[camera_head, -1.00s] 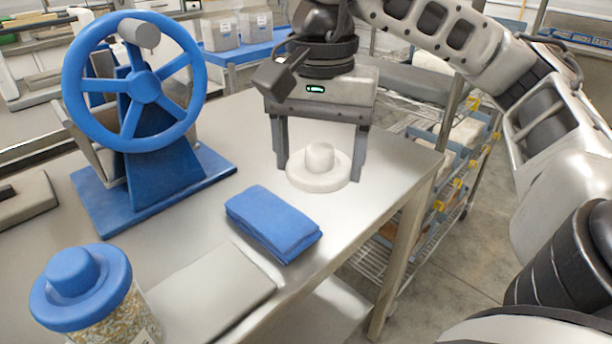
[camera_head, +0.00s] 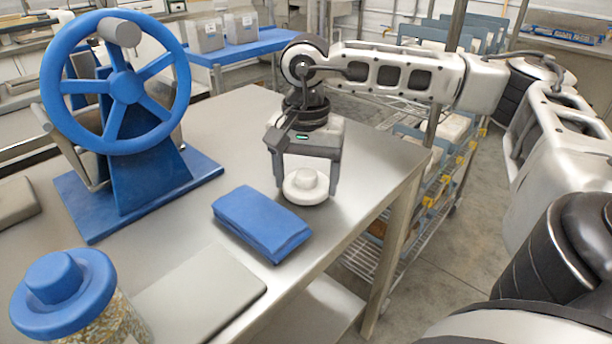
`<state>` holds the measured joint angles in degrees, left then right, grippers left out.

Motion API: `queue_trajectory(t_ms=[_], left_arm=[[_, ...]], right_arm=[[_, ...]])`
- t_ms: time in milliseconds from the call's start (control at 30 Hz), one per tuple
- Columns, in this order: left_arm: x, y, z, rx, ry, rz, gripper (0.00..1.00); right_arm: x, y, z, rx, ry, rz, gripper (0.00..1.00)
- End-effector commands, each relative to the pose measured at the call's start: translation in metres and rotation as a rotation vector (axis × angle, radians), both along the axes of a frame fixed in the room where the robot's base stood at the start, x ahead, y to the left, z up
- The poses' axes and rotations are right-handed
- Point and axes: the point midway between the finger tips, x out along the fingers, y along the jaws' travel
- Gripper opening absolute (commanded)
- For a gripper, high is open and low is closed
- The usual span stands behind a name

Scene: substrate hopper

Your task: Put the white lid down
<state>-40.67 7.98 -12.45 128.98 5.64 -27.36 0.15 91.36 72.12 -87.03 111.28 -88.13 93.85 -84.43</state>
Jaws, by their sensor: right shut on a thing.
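The white lid (camera_head: 306,187), a round disc with a raised knob, is between the fingers of my right gripper (camera_head: 306,184). My left gripper is not in view.
A folded blue cloth (camera_head: 262,222) lies just in front of the lid. A blue handwheel (camera_head: 126,87) on a blue base stands left. A jar with a blue lid (camera_head: 62,290) and a grey flat plate (camera_head: 200,296) are nearer. The table's right edge is close to the lid.

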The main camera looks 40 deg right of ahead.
Motion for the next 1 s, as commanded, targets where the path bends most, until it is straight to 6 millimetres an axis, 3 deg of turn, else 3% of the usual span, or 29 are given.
queue_trajectory(t_ms=[333, 367, 400, 433, 800, 1000], left_arm=[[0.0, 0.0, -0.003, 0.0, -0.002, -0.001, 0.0], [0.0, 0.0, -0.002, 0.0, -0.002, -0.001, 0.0], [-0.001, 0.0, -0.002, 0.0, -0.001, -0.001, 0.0], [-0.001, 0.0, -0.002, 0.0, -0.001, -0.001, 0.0], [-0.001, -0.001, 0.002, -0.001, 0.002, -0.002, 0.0], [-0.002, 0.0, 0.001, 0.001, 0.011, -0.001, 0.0]], right_arm=[[0.0, 0.0, -0.005, 0.001, 0.001, 0.0, 0.51], [0.0, 0.0, -0.003, 0.0, 0.0, 0.0, 0.81], [0.0, 0.0, -0.003, 0.0, 0.0, 0.0, 0.92], [0.0, 0.0, -0.003, 0.0, 0.0, 0.0, 0.94], [0.0, 0.001, 0.005, 0.001, -0.002, 0.0, 0.94], [0.001, 0.001, 0.04, 0.002, -0.005, 0.001, 0.94]])
